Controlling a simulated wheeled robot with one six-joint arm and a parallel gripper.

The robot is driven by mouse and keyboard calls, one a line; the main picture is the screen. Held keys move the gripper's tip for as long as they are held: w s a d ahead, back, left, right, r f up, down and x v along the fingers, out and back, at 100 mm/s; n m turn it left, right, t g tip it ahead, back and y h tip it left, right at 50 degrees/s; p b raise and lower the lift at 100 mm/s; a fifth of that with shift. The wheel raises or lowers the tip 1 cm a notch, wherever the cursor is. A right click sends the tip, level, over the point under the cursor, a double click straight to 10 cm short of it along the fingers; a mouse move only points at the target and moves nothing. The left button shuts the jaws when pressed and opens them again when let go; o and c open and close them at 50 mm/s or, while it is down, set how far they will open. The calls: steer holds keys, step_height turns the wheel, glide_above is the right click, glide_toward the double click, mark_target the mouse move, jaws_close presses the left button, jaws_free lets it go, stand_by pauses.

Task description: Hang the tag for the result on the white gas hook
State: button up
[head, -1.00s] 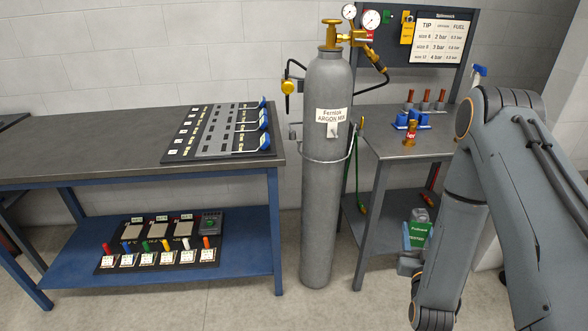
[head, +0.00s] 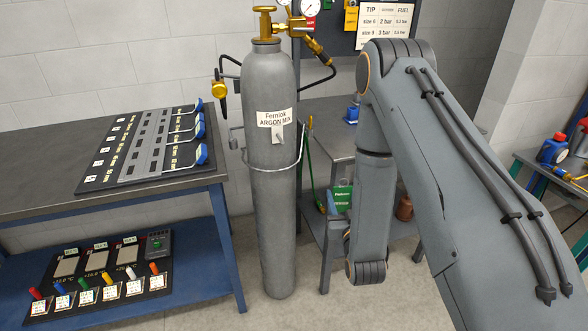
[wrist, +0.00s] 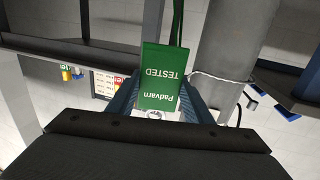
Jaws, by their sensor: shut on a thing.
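My gripper (wrist: 160,88) is shut on a green tag (wrist: 161,72) with the words Padvarn and TESTED, upside down in the wrist view. The tag also shows in the head view (head: 342,199), low beside my arm and to the right of a grey gas cylinder (head: 271,220). The cylinder carries a label reading Fernlok ARGON MIX (head: 275,118), with a small pale piece (head: 278,136) just below it. I cannot tell whether that piece is the white gas hook. The tag is apart from the cylinder. My arm hides most of the gripper in the head view.
A dark table (head: 330,128) stands behind my arm. A wire ring (head: 272,168) surrounds the cylinder. Floor shows in front.

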steer(key=s+a+r+n+g+y+b, duration=0.1)
steer(key=a+r+y+b, duration=0.15)
steer(key=a+r, duration=0.35)
steer(key=s+a+r+n+g+y+b, duration=0.1)
steer(key=a+r+n+b, duration=0.15)
steer(key=a+r, duration=0.45)
steer(key=w+a+f+b, duration=0.1)
steer(key=w+a+f, duration=0.1)
steer(key=w, duration=0.3)
steer(key=w+a+f+b, duration=0.1)
steer(key=w+a+f, duration=0.1)
steer(key=w, duration=0.2)
steer(key=shift+w+a+m, duration=0.3)
steer(key=shift+w+m, duration=0.1)
steer(key=shift+m, duration=0.05)
stand_by(0.4)
stand_by(0.5)
steer(key=o, duration=1.1)
